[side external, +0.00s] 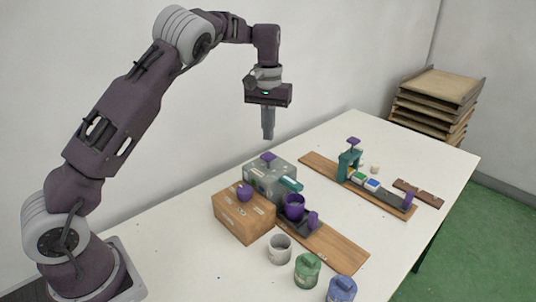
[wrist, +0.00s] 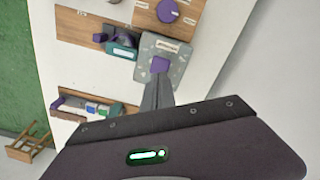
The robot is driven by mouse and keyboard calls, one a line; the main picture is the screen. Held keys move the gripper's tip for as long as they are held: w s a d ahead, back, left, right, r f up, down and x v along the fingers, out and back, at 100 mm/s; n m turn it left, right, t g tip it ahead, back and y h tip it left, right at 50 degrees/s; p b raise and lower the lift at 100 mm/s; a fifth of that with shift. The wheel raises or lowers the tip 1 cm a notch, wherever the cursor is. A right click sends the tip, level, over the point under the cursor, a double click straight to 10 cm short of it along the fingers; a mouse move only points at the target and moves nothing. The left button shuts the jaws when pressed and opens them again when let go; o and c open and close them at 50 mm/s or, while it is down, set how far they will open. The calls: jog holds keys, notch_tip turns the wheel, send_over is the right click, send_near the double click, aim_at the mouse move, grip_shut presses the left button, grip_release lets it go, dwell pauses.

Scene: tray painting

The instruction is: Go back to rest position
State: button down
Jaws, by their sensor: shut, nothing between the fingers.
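My gripper (side external: 268,136) is shut and empty, pointing down high above the table. Its closed fingers also show in the wrist view (wrist: 159,84). In the side view it hangs above the back of a grey box (side external: 262,182) with a purple knob on top, clear of it. The grey box also shows in the wrist view (wrist: 178,68), just beyond the fingertips. My arm is raised and bent over the left part of the table.
A wooden box (side external: 240,222) with a purple knob stands beside the grey box. A purple cup (side external: 294,207) and white (side external: 279,250), green (side external: 307,270) and blue (side external: 341,290) pots stand nearby. A teal press (side external: 348,166) is farther back. Stacked trays (side external: 437,88) sit at back right.

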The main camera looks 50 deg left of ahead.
jog(key=shift+r, duration=0.8)
jog(key=shift+s+r, duration=0.1)
jog(key=shift+r, duration=0.1)
jog(key=s+d+r+m+t+h, duration=0.1)
jog(key=s+d+r, duration=0.2)
jog(key=s+r, duration=0.35)
jog(key=s+d+r+m+t, duration=0.1)
jog(key=s+d+r+t, duration=0.1)
jog(key=s+d+r, duration=0.45)
jog(key=s+d+f+m+t, duration=0.1)
jog(key=s+f+m, duration=0.1)
jog(key=s, duration=0.9)
jog(key=s+d+f+m+t+y, duration=0.1)
jog(key=s+d+f+m, duration=0.1)
jog(key=s, duration=0.8)
jog(key=shift+s+f+t, duration=0.3)
jog(key=shift+s+f, duration=0.1)
jog(key=shift+f, duration=0.3)
